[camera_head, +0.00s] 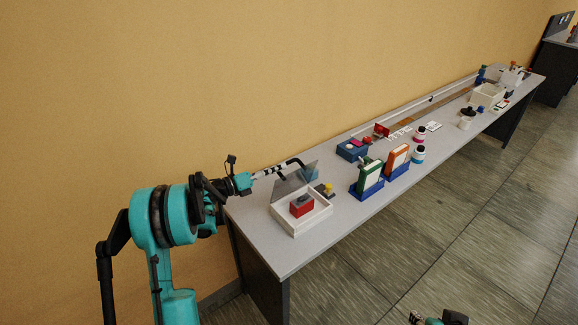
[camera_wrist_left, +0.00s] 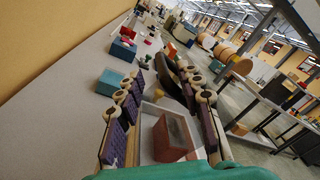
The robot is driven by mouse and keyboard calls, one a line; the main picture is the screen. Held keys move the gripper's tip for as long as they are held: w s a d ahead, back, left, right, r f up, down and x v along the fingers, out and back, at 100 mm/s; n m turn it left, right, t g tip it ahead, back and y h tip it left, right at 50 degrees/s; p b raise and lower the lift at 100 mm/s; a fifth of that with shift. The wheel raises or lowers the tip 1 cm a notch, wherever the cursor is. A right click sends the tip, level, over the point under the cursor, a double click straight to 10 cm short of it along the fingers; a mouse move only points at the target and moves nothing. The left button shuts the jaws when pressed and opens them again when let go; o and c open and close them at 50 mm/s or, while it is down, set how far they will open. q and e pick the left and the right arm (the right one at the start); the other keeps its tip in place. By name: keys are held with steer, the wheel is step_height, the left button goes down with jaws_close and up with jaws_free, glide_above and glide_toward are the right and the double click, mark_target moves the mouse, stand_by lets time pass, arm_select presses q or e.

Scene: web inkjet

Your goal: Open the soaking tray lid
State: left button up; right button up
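The soaking tray (camera_head: 287,223) is a white open box near the table's near left end. A red block (camera_head: 302,207) with a grey top lies in it; the block also shows in the left wrist view (camera_wrist_left: 172,135). The grey see-through lid (camera_head: 292,182) stands tilted up along the tray's back edge. My left gripper (camera_head: 292,166) is just behind and above the lid; whether it touches cannot be told. In the left wrist view its purple-padded fingers (camera_wrist_left: 150,82) are apart, with nothing clearly between them. My right gripper (camera_head: 440,318) shows only partly at the bottom edge.
A blue block (camera_head: 310,174) stands behind the lid, and a small yellow-topped item (camera_head: 328,188) sits right of the tray. Green (camera_head: 370,175) and orange (camera_head: 396,158) boxes in blue holders stand farther along the table. The yellow wall is close behind.

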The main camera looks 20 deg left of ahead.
arm_select(q)
steer(key=s+d+b+v, duration=0.1)
steer(key=v, duration=0.9)
stand_by(0.7)
stand_by(0.4)
